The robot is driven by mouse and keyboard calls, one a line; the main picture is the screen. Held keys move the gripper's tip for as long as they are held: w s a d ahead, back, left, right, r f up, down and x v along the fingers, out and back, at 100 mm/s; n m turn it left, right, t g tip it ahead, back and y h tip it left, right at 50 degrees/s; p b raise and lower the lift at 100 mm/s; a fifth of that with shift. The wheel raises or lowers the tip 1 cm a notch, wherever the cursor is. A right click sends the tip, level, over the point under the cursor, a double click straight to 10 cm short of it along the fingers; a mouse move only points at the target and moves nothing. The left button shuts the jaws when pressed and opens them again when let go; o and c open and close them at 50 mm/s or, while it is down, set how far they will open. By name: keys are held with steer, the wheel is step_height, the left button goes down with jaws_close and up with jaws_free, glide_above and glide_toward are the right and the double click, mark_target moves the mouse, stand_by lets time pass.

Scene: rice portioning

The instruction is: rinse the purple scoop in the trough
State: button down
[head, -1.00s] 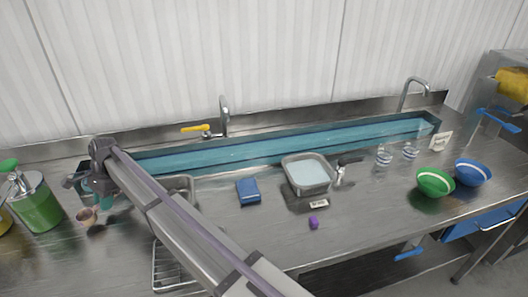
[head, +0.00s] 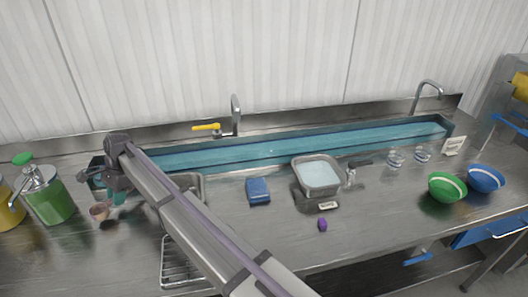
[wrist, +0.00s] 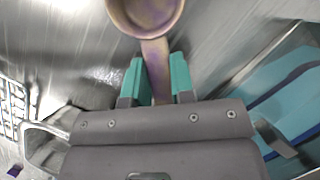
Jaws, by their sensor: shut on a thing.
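My gripper (head: 113,194) is shut on the handle of the purple scoop (head: 99,211), near the left end of the trough in the head view. In the wrist view the scoop's dull purple-brown round bowl (wrist: 146,12) is at the top edge, partly cut off, with its handle between the teal fingers (wrist: 159,80). The long trough (head: 446,123) of blue-green water runs along the back of the counter. The scoop's bowl appears in front of the trough, over the steel counter; its height is unclear. Part of the trough's left end is hidden by my arm.
A green dispenser (head: 48,198) stands close left of the scoop. A yellow-handled tap (head: 236,116) rises behind the trough. Bowls stand far right.

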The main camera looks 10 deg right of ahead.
steer(key=shift+a, duration=0.15)
steer(key=shift+s+a, duration=0.1)
steer(key=shift+a, duration=1.3)
steer(key=shift+d, duration=0.1)
steer(key=shift+d, duration=1.45)
steer(key=shift+a, duration=0.15)
steer(key=shift+a, duration=1.4)
